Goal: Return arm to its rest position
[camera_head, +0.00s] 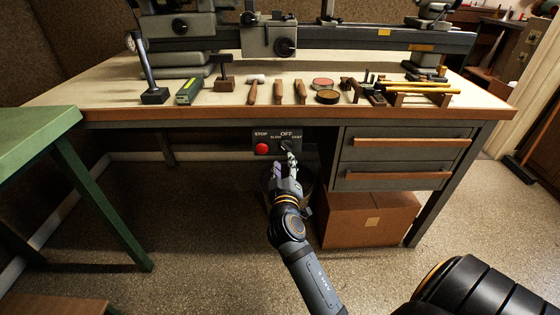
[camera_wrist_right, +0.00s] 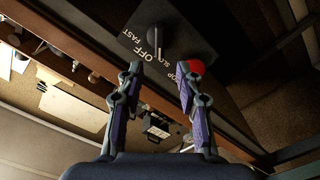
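My right gripper (camera_head: 287,165) reaches up to the dark switch panel under the front edge of the workbench. In the right wrist view the right gripper (camera_wrist_right: 160,85) is open, its two fingers apart with nothing between them. The panel (camera_wrist_right: 178,20) carries a dark rotary knob (camera_wrist_right: 155,38) and a red stop button (camera_wrist_right: 196,66), with the words OFF, SLOW and FAST. In the head view the panel (camera_head: 262,134) shows the red button (camera_head: 262,149) left of the fingers; the fingertips partly cover the knob. I cannot tell if they touch it. My left gripper is not in view.
The workbench (camera_head: 225,112) holds a lathe (camera_head: 270,36), several hand tools and round tins (camera_head: 327,97). Drawers (camera_head: 400,145) and a cardboard box (camera_head: 365,218) stand right of my right arm. A green table (camera_head: 30,135) is at the left. Floor between is open.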

